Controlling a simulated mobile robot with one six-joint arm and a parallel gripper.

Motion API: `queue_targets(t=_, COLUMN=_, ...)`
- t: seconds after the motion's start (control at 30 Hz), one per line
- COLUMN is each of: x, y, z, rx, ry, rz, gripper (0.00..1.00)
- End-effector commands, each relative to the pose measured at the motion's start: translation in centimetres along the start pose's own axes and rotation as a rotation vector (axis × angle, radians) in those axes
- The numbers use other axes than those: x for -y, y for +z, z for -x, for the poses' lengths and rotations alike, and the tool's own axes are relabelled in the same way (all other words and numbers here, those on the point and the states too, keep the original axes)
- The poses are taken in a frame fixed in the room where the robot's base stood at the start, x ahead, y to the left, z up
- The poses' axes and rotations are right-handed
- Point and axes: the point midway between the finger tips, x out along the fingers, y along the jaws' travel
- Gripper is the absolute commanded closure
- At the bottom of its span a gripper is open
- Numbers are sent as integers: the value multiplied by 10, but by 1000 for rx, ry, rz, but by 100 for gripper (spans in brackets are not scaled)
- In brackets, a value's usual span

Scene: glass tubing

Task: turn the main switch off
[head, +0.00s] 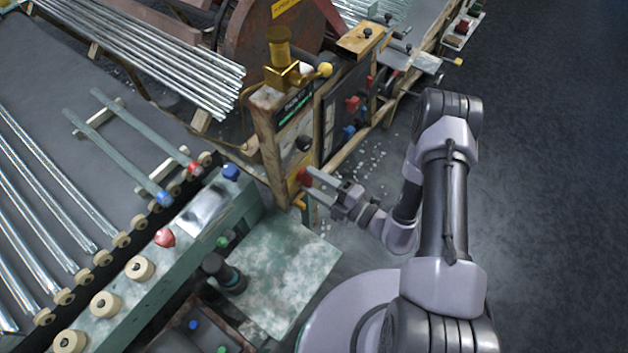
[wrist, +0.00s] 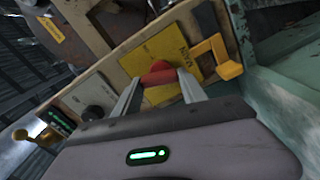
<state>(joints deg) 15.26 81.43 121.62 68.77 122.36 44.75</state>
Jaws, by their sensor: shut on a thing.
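The main switch is a red handle (wrist: 158,74) on a yellow plate (wrist: 167,48) with dark lettering, fixed to a wooden post panel. In the head view the red handle (head: 304,177) shows low on the wooden post. My gripper (head: 318,181) reaches it from the right, and in the wrist view my gripper (wrist: 160,84) has its two fingers on either side of the red handle, shut on it. The fingers hide part of the handle, and its exact angle is hard to tell.
A yellow bracket (wrist: 214,56) sits right beside the plate in the wrist view. A black knob (head: 304,143) is above the switch on the post. A green machine bed (head: 285,270) stands in front at left. Dark floor (head: 560,180) at right is clear.

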Motion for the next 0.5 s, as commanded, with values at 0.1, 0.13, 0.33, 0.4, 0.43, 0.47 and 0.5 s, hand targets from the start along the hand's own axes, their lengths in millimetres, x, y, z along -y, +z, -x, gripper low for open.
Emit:
queue_targets(t=0.1, x=1, y=0, z=0, rx=0, ry=-1, rz=87, gripper=91)
queue_targets(t=0.13, x=1, y=0, z=0, rx=0, ry=-1, rz=109, gripper=91)
queue_targets(t=0.33, x=2, y=-1, z=0, rx=0, ry=-1, rz=227, gripper=91)
queue_targets(t=0.4, x=2, y=-1, z=0, rx=0, ry=-1, rz=258, gripper=91)
queue_targets(t=0.43, x=2, y=-1, z=0, rx=0, ry=-1, rz=268, gripper=91)
queue_targets(t=0.47, x=2, y=-1, z=0, rx=0, ry=-1, rz=279, gripper=91)
queue_targets(t=0.5, x=2, y=-1, z=0, rx=0, ry=-1, rz=291, gripper=91)
